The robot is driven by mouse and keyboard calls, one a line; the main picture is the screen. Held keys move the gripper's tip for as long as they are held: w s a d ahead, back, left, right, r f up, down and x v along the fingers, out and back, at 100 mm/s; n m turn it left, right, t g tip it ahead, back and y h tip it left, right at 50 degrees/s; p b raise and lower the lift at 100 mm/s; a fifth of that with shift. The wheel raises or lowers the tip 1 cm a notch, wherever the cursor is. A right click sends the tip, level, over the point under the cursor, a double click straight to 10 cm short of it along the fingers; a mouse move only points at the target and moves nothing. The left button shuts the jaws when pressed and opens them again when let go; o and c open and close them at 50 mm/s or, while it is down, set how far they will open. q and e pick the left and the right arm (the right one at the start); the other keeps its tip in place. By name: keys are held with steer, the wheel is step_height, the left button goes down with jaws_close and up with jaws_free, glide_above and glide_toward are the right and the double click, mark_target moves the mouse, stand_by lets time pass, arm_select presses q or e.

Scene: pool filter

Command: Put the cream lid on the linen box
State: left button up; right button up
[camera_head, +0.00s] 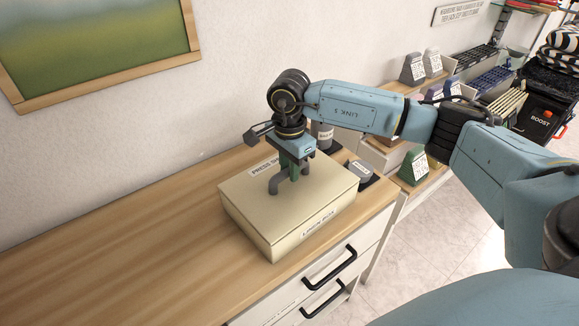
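The cream linen box (310,228) stands on the wooden counter, with its name label on the front. The cream lid (235,191) lies over its top and looks about level. A partly hidden label starting "PRESS" is at its back edge. I cannot tell whether the lid is fully seated. My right gripper (290,181) points down over the middle of the lid. The fingertips are at or very near the lid surface; contact is unclear. My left gripper is not in view.
The wooden counter (120,235) is clear to the left. Dark-based items, including a grey labelled block (361,171), stand close behind and right of the box. Drawers with black handles (330,268) are below. Shelves with trays and labelled blocks (413,69) are farther right.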

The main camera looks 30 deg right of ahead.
steer(key=o, duration=0.5)
step_height(320, 180, up, 14)
steer(key=shift+f, duration=0.25)
stand_by(0.6)
